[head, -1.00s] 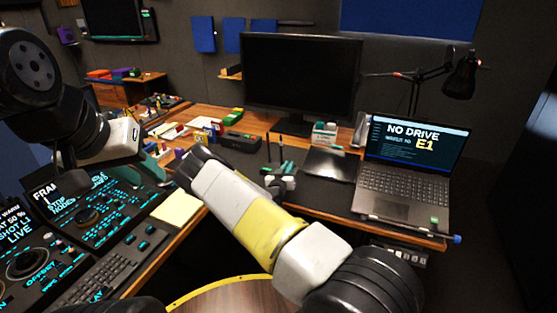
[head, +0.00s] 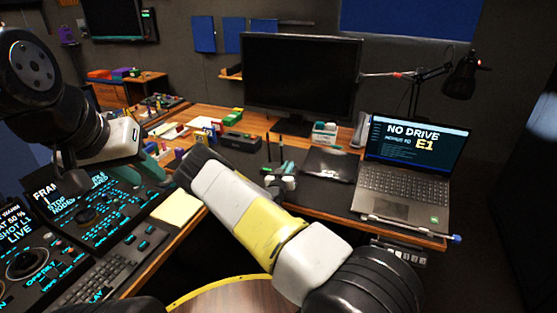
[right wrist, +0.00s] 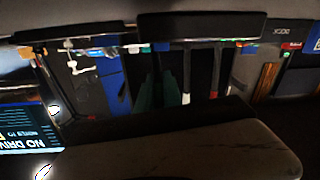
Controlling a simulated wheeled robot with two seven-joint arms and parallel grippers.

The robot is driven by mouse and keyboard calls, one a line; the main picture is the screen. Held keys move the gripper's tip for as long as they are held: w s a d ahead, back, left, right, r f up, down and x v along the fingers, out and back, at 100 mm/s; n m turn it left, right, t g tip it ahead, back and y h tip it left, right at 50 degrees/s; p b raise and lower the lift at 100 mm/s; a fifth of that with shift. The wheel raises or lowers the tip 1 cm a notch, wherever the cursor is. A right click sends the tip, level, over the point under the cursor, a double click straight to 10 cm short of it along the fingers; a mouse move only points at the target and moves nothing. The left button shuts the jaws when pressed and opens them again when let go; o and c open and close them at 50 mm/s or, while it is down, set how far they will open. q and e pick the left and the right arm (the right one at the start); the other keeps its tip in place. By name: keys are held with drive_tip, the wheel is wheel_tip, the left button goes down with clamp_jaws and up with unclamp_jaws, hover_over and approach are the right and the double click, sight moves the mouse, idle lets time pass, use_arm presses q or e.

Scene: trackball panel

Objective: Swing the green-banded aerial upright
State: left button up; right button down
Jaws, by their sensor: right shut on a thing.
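My right gripper (head: 287,170) is partly hidden behind my yellow-and-white forearm in the head view, low over the dark desk mat. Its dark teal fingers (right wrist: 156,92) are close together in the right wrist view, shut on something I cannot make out. Two thin dark upright rods stand just beyond it, one red-tipped (right wrist: 213,94) and one pale-tipped (right wrist: 186,98) in the right wrist view. The green-banded aerial cannot be told clearly; its band is not visible. My left gripper (head: 150,160) hangs over the left console, its jaws too unclear to read.
An open laptop (head: 410,180) stands to the right of the right gripper. A large monitor (head: 302,82) stands behind, with a desk lamp (head: 462,75) at the right. Control panels (head: 90,215) and a yellow pad (head: 178,207) lie at the left.

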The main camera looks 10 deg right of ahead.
drive_tip(key=shift+w+d+r+g+y, duration=0.2)
drive_tip(key=shift+w+r+g+y, duration=0.1)
drive_tip(key=shift+r+g, duration=0.25)
drive_tip(key=shift+w+d+r+g+y, duration=0.2)
drive_tip(key=shift+r+g+y, duration=0.15)
drive_tip(key=shift+g, duration=0.2)
drive_tip(key=shift+w+d+r+g+y, duration=0.3)
drive_tip(key=shift+w+r+g, duration=0.1)
drive_tip(key=shift+g, duration=0.15)
drive_tip(key=shift+w+d+r+g+y, duration=0.15)
drive_tip(key=shift+w+r+g+y, duration=0.2)
drive_tip(key=shift+g, duration=0.2)
drive_tip(key=w+g, duration=0.1)
drive_tip(key=w+d+r+g+y, duration=0.1)
drive_tip(key=g, duration=0.1)
drive_tip(key=shift+d+r+m+y, duration=0.1)
drive_tip(key=shift+d+m+y, duration=0.05)
drive_tip(key=shift+m+y, duration=0.15)
drive_tip(key=shift+w+d+g+y, duration=0.35)
drive_tip(key=shift+w+g+y, duration=0.2)
drive_tip(key=shift+g, duration=0.15)
drive_tip(key=shift+w+d+g+y, duration=0.35)
drive_tip(key=shift+w+g+y, duration=0.15)
drive_tip(key=shift+g, duration=0.2)
drive_tip(key=c, duration=1.5)
unclamp_jaws()
